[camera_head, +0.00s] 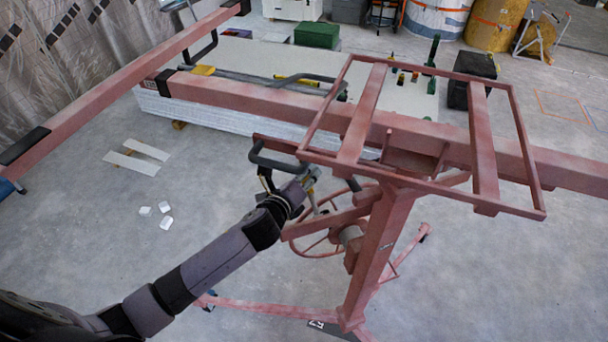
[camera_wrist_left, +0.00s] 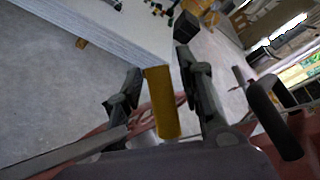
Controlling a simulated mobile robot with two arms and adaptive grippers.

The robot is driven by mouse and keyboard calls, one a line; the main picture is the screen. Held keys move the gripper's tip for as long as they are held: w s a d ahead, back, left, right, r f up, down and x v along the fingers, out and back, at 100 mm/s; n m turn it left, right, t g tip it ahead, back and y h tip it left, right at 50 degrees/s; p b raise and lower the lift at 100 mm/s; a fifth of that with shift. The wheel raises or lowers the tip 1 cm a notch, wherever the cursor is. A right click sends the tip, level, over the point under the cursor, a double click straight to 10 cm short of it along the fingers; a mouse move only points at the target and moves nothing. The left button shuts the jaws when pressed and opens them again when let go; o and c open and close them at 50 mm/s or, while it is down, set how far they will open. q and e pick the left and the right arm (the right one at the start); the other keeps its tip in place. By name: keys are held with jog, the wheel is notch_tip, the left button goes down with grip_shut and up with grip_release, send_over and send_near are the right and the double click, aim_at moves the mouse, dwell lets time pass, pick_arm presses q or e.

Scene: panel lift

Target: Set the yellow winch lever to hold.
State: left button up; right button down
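The yellow winch lever (camera_wrist_left: 162,103) stands between the two fingers of my left gripper (camera_wrist_left: 160,75) in the left wrist view. The fingers are apart, with a narrow gap visible on each side of the lever. In the head view my left gripper (camera_head: 309,180) is at the winch on the red panel lift (camera_head: 375,255), and a little yellow shows beside it. The lever's lower end is hidden behind my gripper, so I cannot tell its exact setting. My right gripper is in neither view.
A red winch wheel (camera_head: 318,247) sits just below my left gripper. The lift's red cradle frame (camera_head: 485,150) spreads above and to the right. A black grip (camera_wrist_left: 273,117) is right of the fingers. A white panel stack (camera_head: 225,117) lies behind.

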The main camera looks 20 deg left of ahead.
pick_arm(q)
grip_shut()
dwell(0.6)
